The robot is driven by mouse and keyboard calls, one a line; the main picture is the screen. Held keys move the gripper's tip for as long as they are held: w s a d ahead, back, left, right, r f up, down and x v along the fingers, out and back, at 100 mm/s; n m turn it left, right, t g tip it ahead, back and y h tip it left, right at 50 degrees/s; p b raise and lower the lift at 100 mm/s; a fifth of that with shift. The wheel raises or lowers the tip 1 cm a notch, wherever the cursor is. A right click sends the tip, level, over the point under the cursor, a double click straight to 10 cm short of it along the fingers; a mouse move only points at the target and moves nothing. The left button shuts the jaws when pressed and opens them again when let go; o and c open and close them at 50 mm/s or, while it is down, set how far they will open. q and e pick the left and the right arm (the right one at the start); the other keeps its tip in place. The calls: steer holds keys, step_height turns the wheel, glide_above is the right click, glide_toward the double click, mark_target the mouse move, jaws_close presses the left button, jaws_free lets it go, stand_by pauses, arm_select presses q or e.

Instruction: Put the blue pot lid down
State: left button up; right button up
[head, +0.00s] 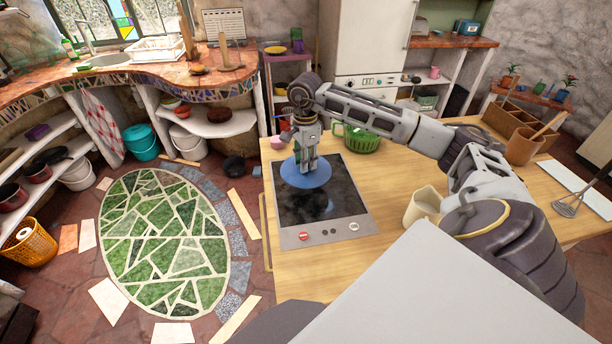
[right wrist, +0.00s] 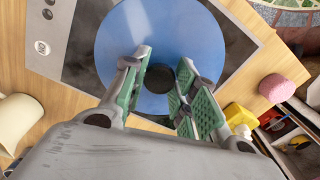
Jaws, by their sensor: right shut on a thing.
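The blue pot lid (head: 306,178) is a round disc with a dark knob, seen over the back part of the black cooktop (head: 296,236). My right gripper (head: 306,168) points down at its middle. In the right wrist view, the green-padded fingers of the gripper (right wrist: 158,82) are on both sides of the knob, shut on the lid (right wrist: 122,55). The lid looks about level. I cannot tell whether it touches the cooktop or hangs a little above it. The fingers hide part of the lid. My left gripper is not in view.
A cream jug (head: 422,206) stands to the right on the wooden counter (head: 385,180). Bare counter lies right of the cooktop.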

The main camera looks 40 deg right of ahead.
mark_target(306, 175)
steer(key=shift+f, duration=0.5)
steer(key=shift+f+b, duration=0.3)
steer(key=shift+f, duration=0.25)
steer(key=shift+f+b, duration=0.55)
steer(key=shift+f, duration=0.15)
step_height(306, 175, down, 3)
steer(key=shift+b, duration=0.85)
steer(key=shift+f, duration=0.15)
steer(key=o, duration=1.1)
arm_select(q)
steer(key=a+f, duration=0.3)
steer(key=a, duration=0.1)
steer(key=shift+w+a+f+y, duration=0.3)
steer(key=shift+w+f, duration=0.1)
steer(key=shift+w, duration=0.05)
